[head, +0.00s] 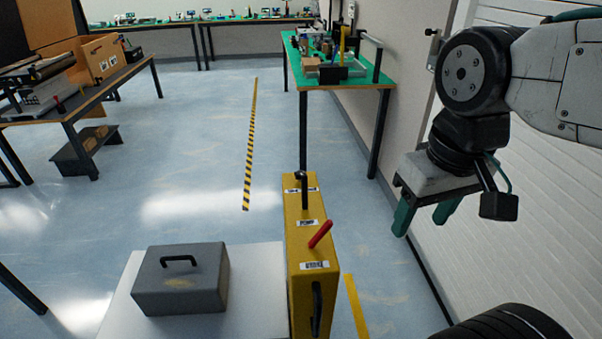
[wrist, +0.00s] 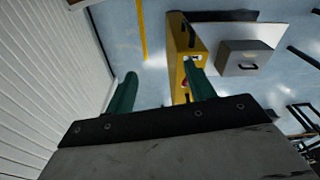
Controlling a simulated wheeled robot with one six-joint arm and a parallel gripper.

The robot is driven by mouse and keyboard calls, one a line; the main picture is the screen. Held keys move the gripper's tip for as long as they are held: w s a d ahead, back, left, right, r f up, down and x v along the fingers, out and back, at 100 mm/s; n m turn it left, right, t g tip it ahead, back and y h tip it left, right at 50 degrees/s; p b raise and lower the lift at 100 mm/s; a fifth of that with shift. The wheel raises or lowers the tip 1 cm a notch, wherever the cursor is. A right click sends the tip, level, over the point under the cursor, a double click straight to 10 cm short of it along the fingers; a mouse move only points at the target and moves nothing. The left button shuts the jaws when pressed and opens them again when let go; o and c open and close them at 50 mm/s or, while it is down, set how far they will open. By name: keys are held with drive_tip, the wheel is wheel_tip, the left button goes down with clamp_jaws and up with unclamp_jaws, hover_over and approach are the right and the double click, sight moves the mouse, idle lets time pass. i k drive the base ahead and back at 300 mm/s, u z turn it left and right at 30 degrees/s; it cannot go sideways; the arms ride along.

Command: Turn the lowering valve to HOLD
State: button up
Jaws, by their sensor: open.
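A narrow yellow housing (head: 296,250) stands at the lower middle of the head view, with white labels on its top face. A short red lever (head: 320,235) rises from it, tilted up to the right. A black lever (head: 304,190) stands upright near its far end, beside small labels too blurred to read. I cannot tell which lever is the lowering valve. My gripper (head: 421,226) is open and empty, its green fingers to the right of the housing and apart from it. In the wrist view, the housing (wrist: 175,50) shows beyond the fingers (wrist: 160,70), and the right finger partly hides it.
A grey box with a handle (head: 181,279) sits on a white platform (head: 120,322) left of the housing. A green-topped table (head: 370,84) stands behind. A white slatted wall (head: 545,215) is close on the right.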

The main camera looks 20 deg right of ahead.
sight(297, 174)
drive_tip(key=u, duration=2.9)
drive_tip(key=i, duration=1.1)
drive_tip(key=z, duration=3.25)
drive_tip(key=i, duration=0.5)
